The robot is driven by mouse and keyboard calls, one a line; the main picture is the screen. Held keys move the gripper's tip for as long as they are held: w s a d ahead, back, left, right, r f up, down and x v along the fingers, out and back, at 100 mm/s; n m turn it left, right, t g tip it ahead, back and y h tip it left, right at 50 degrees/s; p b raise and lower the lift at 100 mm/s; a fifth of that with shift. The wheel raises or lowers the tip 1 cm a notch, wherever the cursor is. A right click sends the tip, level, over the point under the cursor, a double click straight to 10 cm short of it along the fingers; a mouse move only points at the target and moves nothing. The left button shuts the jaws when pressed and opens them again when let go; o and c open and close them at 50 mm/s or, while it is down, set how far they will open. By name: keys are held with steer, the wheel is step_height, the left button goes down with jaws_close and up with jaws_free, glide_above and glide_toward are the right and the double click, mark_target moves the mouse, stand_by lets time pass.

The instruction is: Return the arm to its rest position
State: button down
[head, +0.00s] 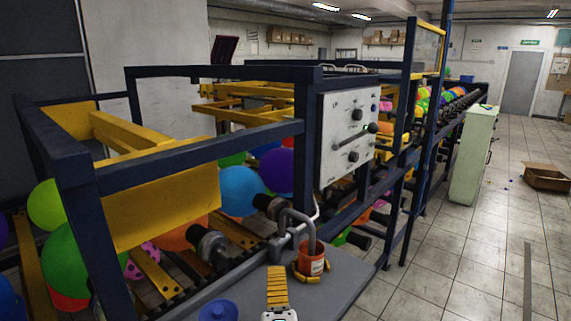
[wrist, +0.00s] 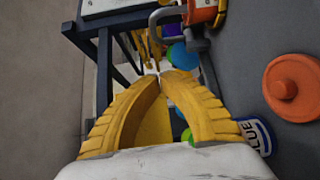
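My gripper (head: 277,288) shows at the bottom of the head view, over or near the grey table's edge, with its yellow ribbed finger pointing away from the camera. In the wrist view both yellow fingers of my gripper (wrist: 159,73) arch inward and their tips come together. Nothing shows held between them. Much of my arm is out of view.
The grey table (head: 350,280) also bears a blue lid (head: 218,311). In the wrist view an orange lid (wrist: 293,88) and a can marked BLUE (wrist: 258,137) are close on the right. The dark blue machine frame (head: 200,153) with balloons rises beyond. Tiled floor (head: 480,260) is open at right.

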steer(key=d+f+m+g+h, duration=0.25)
steer(key=d+m, duration=0.25)
steer(key=d, duration=0.3)
steer(key=d+f+m+g+h, duration=0.25)
steer(key=d+m+g, duration=0.2)
steer(key=d, duration=0.45)
steer(key=s+d+f+m+g+y, duration=0.2)
steer(key=s+d+m+g+y, duration=0.1)
steer(key=s+m, duration=0.6)
steer(key=shift+s+d+f+m+g+y, duration=0.3)
steer(key=shift+d+m+y, duration=0.05)
steer(key=shift+y, duration=0.05)
